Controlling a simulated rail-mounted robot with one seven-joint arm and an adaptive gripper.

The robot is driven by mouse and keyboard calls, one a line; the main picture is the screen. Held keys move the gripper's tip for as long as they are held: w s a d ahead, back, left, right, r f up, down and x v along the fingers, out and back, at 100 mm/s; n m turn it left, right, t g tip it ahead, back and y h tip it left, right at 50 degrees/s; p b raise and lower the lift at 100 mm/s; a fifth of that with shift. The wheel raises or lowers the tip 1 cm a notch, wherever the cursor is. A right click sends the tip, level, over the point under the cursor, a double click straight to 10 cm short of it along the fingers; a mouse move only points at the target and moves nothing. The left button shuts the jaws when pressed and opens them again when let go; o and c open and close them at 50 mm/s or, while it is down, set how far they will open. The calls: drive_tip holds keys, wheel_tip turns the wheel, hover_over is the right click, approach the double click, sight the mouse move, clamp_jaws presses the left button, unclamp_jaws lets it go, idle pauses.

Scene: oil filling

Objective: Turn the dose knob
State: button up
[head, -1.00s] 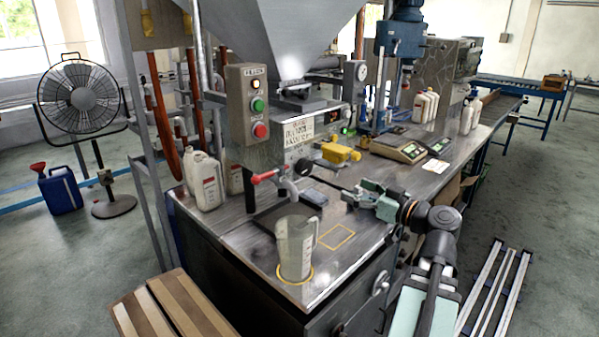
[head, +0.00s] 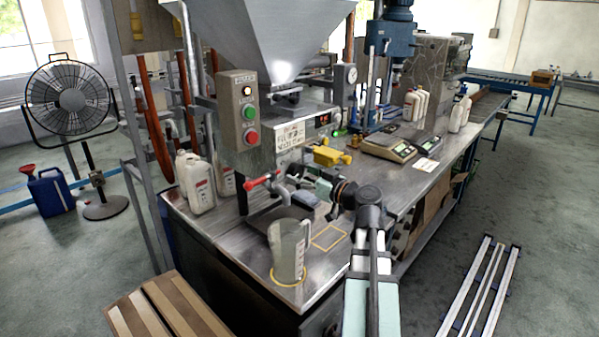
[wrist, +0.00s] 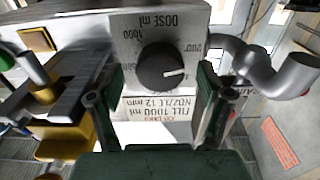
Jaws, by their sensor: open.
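The dose knob (wrist: 160,67) is a round black dial with a white pointer line. It sits on a light panel marked "DOSE ml" in the wrist view, and its pointer aims right and slightly down in that picture. My gripper (wrist: 153,105) is open, with one green-and-dark finger on each side below the knob in the picture. The knob lies between and just beyond the fingertips; I cannot tell if either finger touches it. In the head view my gripper (head: 312,181) is at the filling machine's front panel (head: 291,137), and my arm hides the knob.
A red-handled spout (head: 262,181) juts from the machine near my gripper. A clear measuring jug (head: 289,250) stands on the bench below. A yellow part (head: 333,157) sits close beside the panel. Scales (head: 389,146) and white bottles stand farther along the bench.

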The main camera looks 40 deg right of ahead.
drive_tip(key=shift+w+a, duration=0.15)
drive_tip(key=shift+w, duration=0.5)
drive_tip(key=c, duration=1.2)
drive_tip(key=shift+o, duration=0.2)
drive_tip(key=shift+m+b, duration=0.3)
drive_tip(key=shift+m, duration=0.2)
drive_tip(key=shift+m+b, duration=0.4)
drive_tip(key=shift+m, duration=0.2)
drive_tip(key=m+b, duration=0.1)
drive_tip(key=m, duration=0.8)
drive_tip(key=shift+a+r+p, duration=0.1)
drive_tip(key=shift+r+p, duration=0.05)
drive_tip(key=shift+p, duration=0.25)
drive_tip(key=shift+m, duration=0.4)
